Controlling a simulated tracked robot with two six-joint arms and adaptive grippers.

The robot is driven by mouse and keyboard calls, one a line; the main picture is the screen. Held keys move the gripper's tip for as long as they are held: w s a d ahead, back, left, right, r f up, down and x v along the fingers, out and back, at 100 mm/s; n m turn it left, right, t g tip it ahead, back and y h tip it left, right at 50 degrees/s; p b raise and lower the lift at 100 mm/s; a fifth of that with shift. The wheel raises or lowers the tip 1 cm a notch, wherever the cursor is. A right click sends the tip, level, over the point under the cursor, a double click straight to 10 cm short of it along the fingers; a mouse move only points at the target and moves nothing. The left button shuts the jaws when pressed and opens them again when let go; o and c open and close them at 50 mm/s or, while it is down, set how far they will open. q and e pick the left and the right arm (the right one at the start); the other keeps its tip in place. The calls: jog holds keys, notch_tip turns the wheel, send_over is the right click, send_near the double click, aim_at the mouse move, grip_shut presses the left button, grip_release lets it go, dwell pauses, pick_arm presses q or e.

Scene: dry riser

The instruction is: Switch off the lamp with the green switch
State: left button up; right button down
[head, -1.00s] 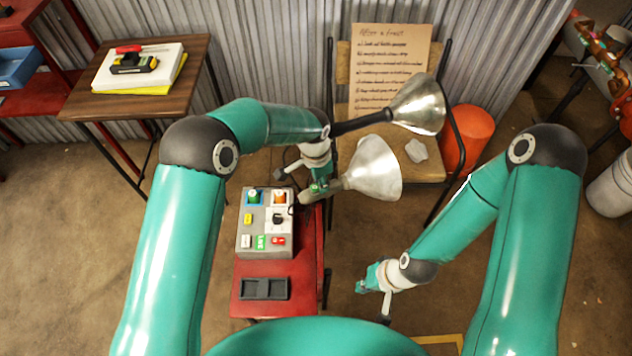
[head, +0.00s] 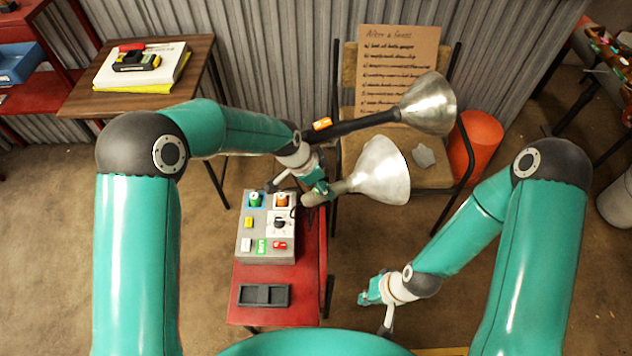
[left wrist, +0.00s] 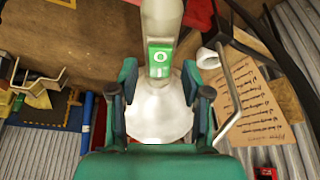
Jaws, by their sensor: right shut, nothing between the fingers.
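The lamp with the green switch (left wrist: 159,58) has a pale stem and a silvery cone shade (head: 380,170). In the left wrist view its stem comes down from the top and its shade (left wrist: 160,118) lies below the switch, which shows an "O" mark. My left gripper (left wrist: 159,78) is open, with one finger on each side of the switch end of the stem. I cannot tell whether they touch it. In the head view this gripper (head: 318,188) is partly hidden at the stem. My right gripper (head: 374,298) is shut and empty, low above the floor.
A second lamp (head: 428,103) with a black stem and an orange switch (head: 322,124) stands close behind. A grey control box (head: 254,232) with coloured buttons sits on a red table (head: 262,312). A chair (head: 352,70) holds a handwritten sign (head: 398,65). An orange bin (head: 478,140) is beside it.

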pick_arm(q)
jog(key=v, duration=1.2)
jog(key=shift+f, duration=0.1)
